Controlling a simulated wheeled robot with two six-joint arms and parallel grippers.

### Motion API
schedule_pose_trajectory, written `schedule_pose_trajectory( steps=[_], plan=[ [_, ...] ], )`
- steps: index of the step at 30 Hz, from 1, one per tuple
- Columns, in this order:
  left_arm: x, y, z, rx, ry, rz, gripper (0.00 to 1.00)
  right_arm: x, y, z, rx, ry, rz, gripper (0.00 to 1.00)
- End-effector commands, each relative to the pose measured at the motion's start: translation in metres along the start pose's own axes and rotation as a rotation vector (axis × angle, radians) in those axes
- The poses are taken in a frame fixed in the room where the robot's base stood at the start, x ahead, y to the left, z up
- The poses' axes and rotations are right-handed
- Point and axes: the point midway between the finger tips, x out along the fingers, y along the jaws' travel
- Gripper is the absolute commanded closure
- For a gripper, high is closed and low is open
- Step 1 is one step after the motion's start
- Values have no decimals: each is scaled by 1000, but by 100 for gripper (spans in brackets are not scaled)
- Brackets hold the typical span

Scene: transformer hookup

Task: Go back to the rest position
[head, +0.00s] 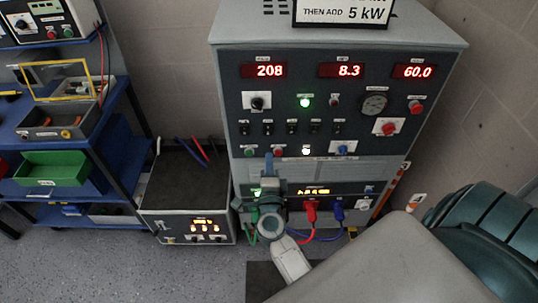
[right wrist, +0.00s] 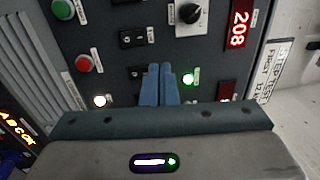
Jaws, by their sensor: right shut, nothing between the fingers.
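My right gripper (head: 269,160) is in front of the lower middle of the grey control cabinet (head: 300,110). Its blue fingers also show in the right wrist view (right wrist: 160,72), pressed together with nothing between them. They lie over the panel near a lit green lamp (right wrist: 188,78) and a lit white lamp (right wrist: 100,101). I cannot tell whether the fingertips touch the panel. My left gripper is not in view.
Red (head: 311,212) and blue (head: 338,211) plugs with cables sit low on the cabinet. A smaller box (head: 187,195) stands left of it. A blue shelf rack (head: 118,100) holds a green bin (head: 50,170). A dark green ribbed body (head: 485,225) is at right.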

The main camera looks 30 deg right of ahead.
Motion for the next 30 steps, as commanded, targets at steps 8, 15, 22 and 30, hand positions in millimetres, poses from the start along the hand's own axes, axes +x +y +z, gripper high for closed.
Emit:
schedule_pose_trajectory(
  steps=[8,15,22,30],
  plan=[
    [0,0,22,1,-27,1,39,-6,-3,0,-1,0,-1,100],
    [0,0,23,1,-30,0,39,-6,-2,0,-1,0,-1,100],
    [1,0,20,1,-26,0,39,-7,8,3,-32,-16,7,100],
    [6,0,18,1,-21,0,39,-44,156,30,-470,-293,139,100]
  ],
)
